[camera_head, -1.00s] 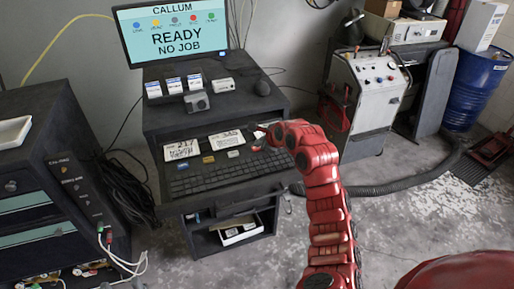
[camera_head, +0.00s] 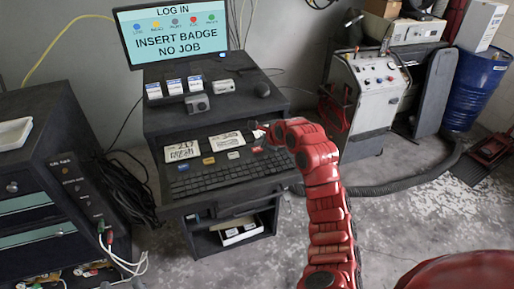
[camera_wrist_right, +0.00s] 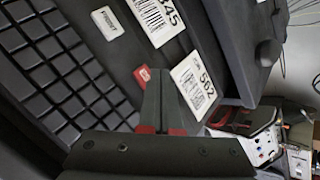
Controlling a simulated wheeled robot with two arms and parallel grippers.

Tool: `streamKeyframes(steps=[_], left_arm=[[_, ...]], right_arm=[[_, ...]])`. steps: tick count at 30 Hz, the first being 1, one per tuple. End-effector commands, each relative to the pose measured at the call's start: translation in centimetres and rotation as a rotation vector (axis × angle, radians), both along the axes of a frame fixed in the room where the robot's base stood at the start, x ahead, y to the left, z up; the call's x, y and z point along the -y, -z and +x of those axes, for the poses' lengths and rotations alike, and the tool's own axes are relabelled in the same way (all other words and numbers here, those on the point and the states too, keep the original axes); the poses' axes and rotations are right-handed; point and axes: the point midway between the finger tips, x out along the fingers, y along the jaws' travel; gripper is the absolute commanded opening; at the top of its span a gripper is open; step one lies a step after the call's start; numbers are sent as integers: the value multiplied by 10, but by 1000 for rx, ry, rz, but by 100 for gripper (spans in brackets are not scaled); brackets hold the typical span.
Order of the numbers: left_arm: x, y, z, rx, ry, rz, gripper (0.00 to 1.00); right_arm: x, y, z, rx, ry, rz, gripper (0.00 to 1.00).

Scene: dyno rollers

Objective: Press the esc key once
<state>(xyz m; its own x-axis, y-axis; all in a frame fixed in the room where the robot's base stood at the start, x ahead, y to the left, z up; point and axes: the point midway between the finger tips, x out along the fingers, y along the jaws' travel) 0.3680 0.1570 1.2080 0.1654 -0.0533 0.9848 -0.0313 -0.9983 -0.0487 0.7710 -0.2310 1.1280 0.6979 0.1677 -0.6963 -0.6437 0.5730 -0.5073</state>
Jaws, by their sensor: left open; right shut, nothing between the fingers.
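The dark keyboard (camera_head: 222,176) lies on the pull-out shelf of the dark cart. It also shows at the left of the right wrist view (camera_wrist_right: 60,75). The key labels are too small to read, so I cannot single out the esc key. My right gripper (camera_head: 260,131) is over the back right of the shelf, behind the keyboard's right end. In the right wrist view the gripper (camera_wrist_right: 160,85) is shut and empty, its tip beside a red tag (camera_wrist_right: 143,75) and a white card reading 562 (camera_wrist_right: 193,86). My left gripper is out of view.
A monitor (camera_head: 172,35) reads "LOG IN, INSERT BADGE, NO JOB". Small boxes and a grey device (camera_head: 197,103) stand on the cart's top. White number cards (camera_head: 182,149) and coloured tags lie behind the keyboard. A dark drawer cabinet (camera_head: 60,185) stands at the left. Space above the keyboard is clear.

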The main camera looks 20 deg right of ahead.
Motion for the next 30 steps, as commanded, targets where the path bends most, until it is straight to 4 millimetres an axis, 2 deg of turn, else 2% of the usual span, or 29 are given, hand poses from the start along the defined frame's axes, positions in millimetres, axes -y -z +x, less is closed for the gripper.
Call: streamKeyframes(steps=[11, 25, 30], left_arm=[[0, -2, 0, 0, 0, 0, 50], [0, -17, 0, 0, 0, 0, 50], [0, -19, 0, 0, 0, 0, 50]], right_arm=[[0, -3, 0, -1, -1, 0, 0], [0, -45, 0, 2, -1, 0, 0], [0, -52, 0, 0, -1, -1, 0]])
